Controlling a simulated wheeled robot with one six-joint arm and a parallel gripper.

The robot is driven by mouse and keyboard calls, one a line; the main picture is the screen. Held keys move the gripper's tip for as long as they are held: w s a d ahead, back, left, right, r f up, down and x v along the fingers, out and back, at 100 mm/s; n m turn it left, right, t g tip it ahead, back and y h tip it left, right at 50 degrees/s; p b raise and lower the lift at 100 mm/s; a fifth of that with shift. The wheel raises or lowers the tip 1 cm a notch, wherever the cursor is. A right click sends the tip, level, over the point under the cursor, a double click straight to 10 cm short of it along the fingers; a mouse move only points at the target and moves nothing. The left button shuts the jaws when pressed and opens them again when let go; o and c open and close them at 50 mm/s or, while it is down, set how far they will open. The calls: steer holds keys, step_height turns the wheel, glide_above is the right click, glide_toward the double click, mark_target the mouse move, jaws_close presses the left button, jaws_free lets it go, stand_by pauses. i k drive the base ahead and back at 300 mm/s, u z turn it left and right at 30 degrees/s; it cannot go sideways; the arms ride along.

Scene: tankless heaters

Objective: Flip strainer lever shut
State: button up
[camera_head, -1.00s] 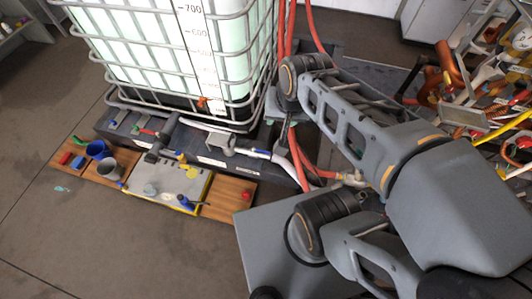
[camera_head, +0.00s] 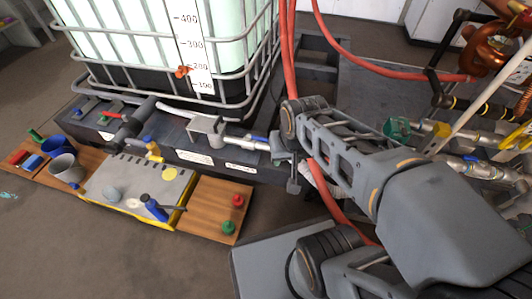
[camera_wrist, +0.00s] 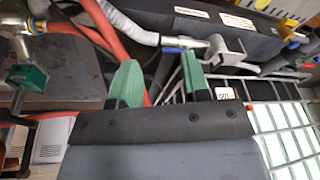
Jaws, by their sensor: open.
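My gripper (camera_wrist: 160,78) is open and empty in the wrist view, its two green-tipped fingers apart. In the head view its end (camera_head: 288,165) is partly hidden by my arm, beside the dark base of the tank. A pipe fitting with a blue lever (camera_head: 258,138) lies to its left there; the blue lever also shows in the wrist view (camera_wrist: 174,50), ahead of the fingers and apart from them. A red lever (camera_head: 110,114) is farther left on the base's piping. I cannot tell which fitting is the strainer.
A caged tank (camera_head: 160,50) stands on the dark base (camera_head: 200,158). A wooden board (camera_head: 210,205) with cups and a grey panel lies on the floor in front. Red hoses (camera_head: 390,65) run behind my arm. Pipes and a copper-coloured vessel (camera_head: 486,45) crowd the right.

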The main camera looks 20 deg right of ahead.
mark_target(261, 139)
steer(key=u, duration=2.3)
steer(key=k, duration=0.5)
steer(key=z, duration=1.35)
steer(key=i, duration=0.5)
